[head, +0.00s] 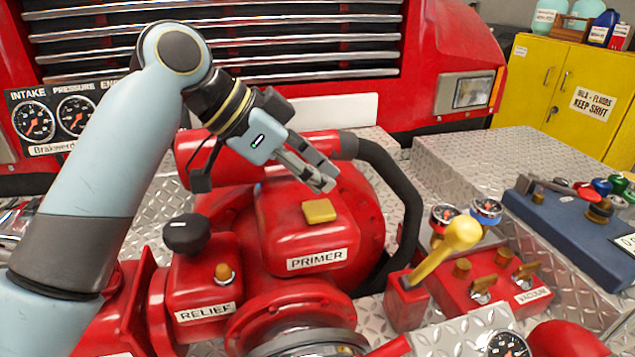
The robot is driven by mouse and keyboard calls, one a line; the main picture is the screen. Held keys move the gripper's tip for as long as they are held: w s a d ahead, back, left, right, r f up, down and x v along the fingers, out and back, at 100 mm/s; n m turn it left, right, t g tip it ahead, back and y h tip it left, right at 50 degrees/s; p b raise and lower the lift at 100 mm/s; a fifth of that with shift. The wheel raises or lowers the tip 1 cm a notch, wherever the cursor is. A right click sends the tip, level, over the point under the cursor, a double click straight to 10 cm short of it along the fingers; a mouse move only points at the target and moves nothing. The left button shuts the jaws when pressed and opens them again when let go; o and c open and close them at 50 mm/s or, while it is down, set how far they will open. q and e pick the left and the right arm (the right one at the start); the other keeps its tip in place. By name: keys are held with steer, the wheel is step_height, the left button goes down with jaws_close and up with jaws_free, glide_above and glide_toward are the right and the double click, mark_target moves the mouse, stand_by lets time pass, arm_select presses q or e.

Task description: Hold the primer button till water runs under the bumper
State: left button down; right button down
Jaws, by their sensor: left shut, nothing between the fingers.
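The primer button (319,211) is a yellow square cap on top of the red housing labelled PRIMER (317,260). My left gripper (328,184) is shut and empty, with its fingertips just above and slightly behind the button in the picture. A small gap shows between the fingertips and the button, so they look apart. The red fire truck's bumper (470,160) has a bare diamond-plate top. No water shows in this view, and the area under the bumper is hidden. My right gripper is not in view.
A black RELIEF knob (186,234) stands left of the primer housing. A black hose (400,190) curves down on its right. A yellow lever (455,245) and a red VACUUM block (485,290) lie farther right. Gauges (55,120) are at far left.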

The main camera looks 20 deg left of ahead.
mark_target(319, 211)
arm_select(q)
step_height(319, 211, down, 2)
steer(key=shift+a+f, duration=0.1)
stand_by(0.4)
